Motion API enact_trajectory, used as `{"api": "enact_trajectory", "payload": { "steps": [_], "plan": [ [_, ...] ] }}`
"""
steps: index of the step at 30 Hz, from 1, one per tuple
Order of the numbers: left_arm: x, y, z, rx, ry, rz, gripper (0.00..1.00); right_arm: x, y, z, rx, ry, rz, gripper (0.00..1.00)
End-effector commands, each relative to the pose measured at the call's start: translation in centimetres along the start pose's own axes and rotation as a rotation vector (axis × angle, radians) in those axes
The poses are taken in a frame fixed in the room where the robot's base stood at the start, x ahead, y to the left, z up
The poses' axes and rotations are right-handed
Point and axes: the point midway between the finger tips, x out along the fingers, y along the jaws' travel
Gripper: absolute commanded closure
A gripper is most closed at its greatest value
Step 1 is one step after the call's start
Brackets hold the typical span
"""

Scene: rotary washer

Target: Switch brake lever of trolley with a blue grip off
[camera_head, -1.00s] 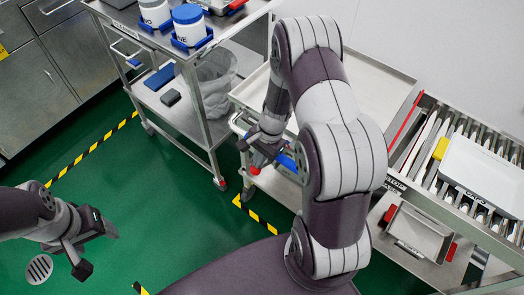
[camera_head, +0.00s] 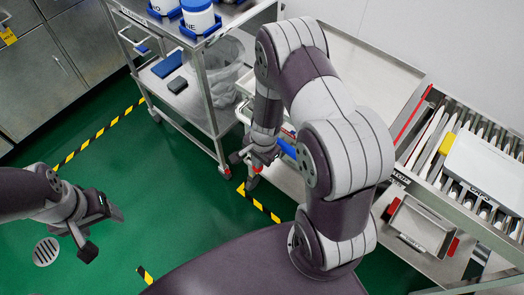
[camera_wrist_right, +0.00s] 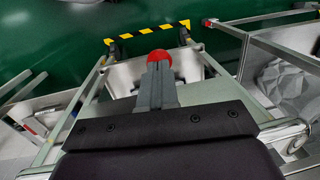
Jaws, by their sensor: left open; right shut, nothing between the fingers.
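The trolley with a blue grip (camera_head: 287,148) stands at the centre, largely hidden behind my right arm. My right gripper (camera_head: 258,157) is low at its left front corner. In the right wrist view its two fingers (camera_wrist_right: 157,72) are shut together with nothing between them. A round red knob (camera_wrist_right: 159,57), apparently the brake lever's end, shows right at the fingertips and is partly covered by them. I cannot tell whether they touch. My left gripper (camera_head: 104,233) is open and empty over the green floor at the left.
A steel trolley (camera_head: 212,98) with blue-lidded jars and a clear bag stands just left of the right gripper. A roller conveyor (camera_head: 425,187) with trays is at the right. Steel cabinets (camera_head: 50,70) stand at the far left. The green floor (camera_head: 170,210) between is clear.

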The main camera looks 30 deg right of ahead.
Motion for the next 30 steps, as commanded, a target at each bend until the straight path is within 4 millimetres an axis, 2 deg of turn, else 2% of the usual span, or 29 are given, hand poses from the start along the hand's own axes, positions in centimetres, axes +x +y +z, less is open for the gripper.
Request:
{"api": "enact_trajectory", "payload": {
  "steps": [3, 11, 21, 30],
  "plan": [
    [-1.0, 0.0, -0.1, 0.000, 0.000, 0.000, 0.32, 0.9, 0.4, 1.3, -0.036, 0.183, 0.012, 1.00],
    [-1.7, 0.0, -0.2, 0.000, 0.000, 0.000, 0.32, 4.1, 0.7, 2.3, -0.058, 0.420, 0.007, 1.00],
    [1.2, 0.0, 0.1, 0.000, 0.000, 0.000, 0.32, 8.9, 1.1, 2.5, -0.090, 0.732, 0.003, 1.00],
    [3.6, 0.0, 0.4, 0.000, 0.000, 0.000, 0.32, 11.4, 1.3, 2.0, -0.108, 0.939, 0.001, 1.00]
  ]
}}
